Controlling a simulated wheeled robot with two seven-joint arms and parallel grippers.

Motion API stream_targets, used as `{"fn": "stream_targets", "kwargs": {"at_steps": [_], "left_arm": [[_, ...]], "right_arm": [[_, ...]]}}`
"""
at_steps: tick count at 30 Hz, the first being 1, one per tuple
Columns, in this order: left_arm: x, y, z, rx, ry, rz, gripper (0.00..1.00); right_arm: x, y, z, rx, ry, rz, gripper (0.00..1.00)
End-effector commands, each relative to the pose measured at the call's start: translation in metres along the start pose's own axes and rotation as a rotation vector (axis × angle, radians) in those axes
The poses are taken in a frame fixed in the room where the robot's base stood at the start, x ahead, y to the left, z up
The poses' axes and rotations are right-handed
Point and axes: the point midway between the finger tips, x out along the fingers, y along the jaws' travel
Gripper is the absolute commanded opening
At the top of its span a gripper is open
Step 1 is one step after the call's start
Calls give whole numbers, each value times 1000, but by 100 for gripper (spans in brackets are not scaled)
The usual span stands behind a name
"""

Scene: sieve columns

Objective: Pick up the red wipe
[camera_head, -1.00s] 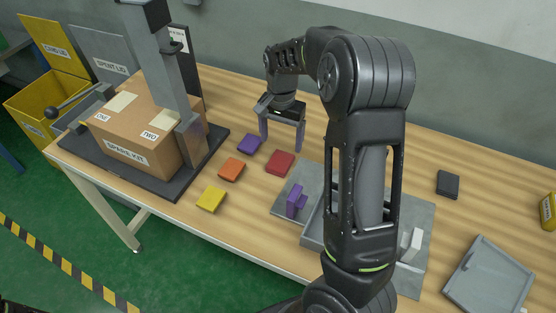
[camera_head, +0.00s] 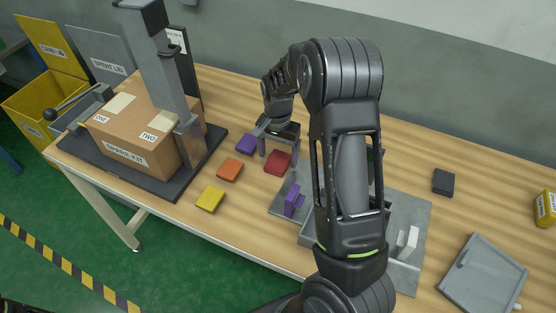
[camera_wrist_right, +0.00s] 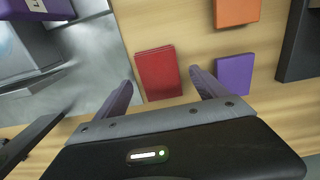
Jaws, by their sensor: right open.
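The red wipe (camera_head: 277,162) is a flat red block lying on the wooden table, between the orange block and the grey plate. It also shows in the right wrist view (camera_wrist_right: 158,73), ahead of and between the fingertips. My right gripper (camera_head: 279,149) is open and empty, close to the wipe on its far side; its fingers show in the wrist view (camera_wrist_right: 160,82). The purple block (camera_wrist_right: 234,75) lies just beyond one finger. Whether the fingers reach down beside the wipe I cannot tell. My left gripper does not show.
An orange block (camera_head: 230,169), a purple block (camera_head: 246,144) and a yellow block (camera_head: 210,199) lie left of the wipe. A grey plate (camera_head: 281,207) with an upright purple piece (camera_head: 292,201) is to the right. A cardboard box (camera_head: 130,140) stands in a press at left.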

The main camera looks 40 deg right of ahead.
Motion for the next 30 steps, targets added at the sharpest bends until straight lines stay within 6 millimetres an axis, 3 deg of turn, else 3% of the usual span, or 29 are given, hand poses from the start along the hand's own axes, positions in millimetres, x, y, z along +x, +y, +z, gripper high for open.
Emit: {"fn": "stream_targets", "kwargs": {"at_steps": [4, 21, 30], "left_arm": [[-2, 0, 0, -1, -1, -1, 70], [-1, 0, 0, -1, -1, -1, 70], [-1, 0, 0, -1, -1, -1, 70]], "right_arm": [[13, 1, 0, 0, 0, 1, 82], [13, 0, 0, 0, 1, -1, 82], [13, 0, 0, 0, 1, -1, 59]]}}
